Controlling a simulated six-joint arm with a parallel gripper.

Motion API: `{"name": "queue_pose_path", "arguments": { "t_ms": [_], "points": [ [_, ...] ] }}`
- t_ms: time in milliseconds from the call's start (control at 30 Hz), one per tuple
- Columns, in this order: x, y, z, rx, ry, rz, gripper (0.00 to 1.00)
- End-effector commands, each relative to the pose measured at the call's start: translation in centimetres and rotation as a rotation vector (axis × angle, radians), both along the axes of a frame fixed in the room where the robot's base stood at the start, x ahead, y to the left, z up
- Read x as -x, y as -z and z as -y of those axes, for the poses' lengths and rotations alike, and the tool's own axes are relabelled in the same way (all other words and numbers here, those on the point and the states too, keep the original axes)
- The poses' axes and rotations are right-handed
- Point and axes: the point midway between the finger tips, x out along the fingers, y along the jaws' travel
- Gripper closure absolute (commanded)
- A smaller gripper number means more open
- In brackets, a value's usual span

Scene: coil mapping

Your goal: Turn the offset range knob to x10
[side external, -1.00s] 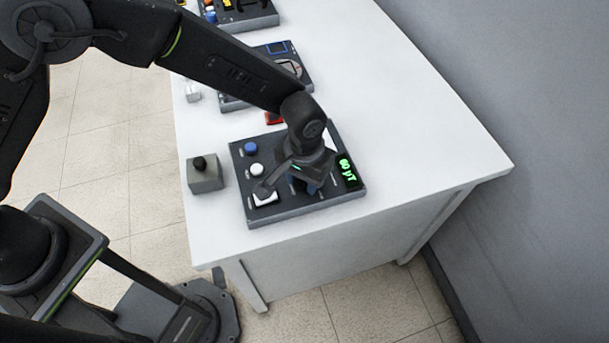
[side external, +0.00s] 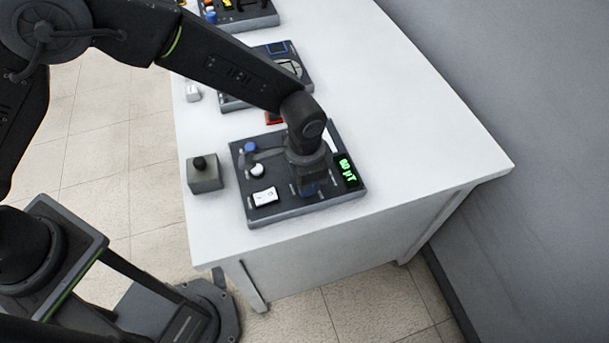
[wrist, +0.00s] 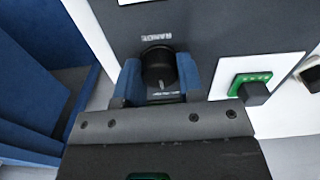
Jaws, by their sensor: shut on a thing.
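The range knob (wrist: 158,66) is round and black with a light pointer line, under an upside-down "RANGE" label in the wrist view. My gripper (wrist: 160,88) has its blue fingers on either side of the knob, shut on it. The knob's scale marks are too hidden to read. In the side view, my gripper (side external: 310,190) points down at the right part of the dark control panel (side external: 285,212) and hides the knob. The panel's display (side external: 346,170) glows green with a µT reading.
The panel also carries a blue knob (side external: 250,147), a white knob (side external: 257,170) and a white switch (side external: 265,196). A grey box with a black knob (side external: 204,175) stands to its left. Other instruments (side external: 265,75) sit farther back. The table's right side is clear.

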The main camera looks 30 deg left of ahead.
Motion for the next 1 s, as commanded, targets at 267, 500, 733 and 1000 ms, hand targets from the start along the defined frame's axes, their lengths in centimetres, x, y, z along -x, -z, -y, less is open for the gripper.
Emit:
{"name": "queue_pose_path", "arguments": {
  "t_ms": [267, 500, 733, 1000],
  "points": [
    [0.01, -0.07, -0.01, -0.001, 0.045, -0.001, 0.89],
    [0.01, -0.07, -0.01, -0.001, 0.046, -0.001, 0.89],
    [0.00, -0.06, 0.00, 0.000, 0.046, 0.000, 0.54],
    [0.00, -0.03, 0.00, 0.000, 0.046, 0.000, 0.40]
  ]
}}
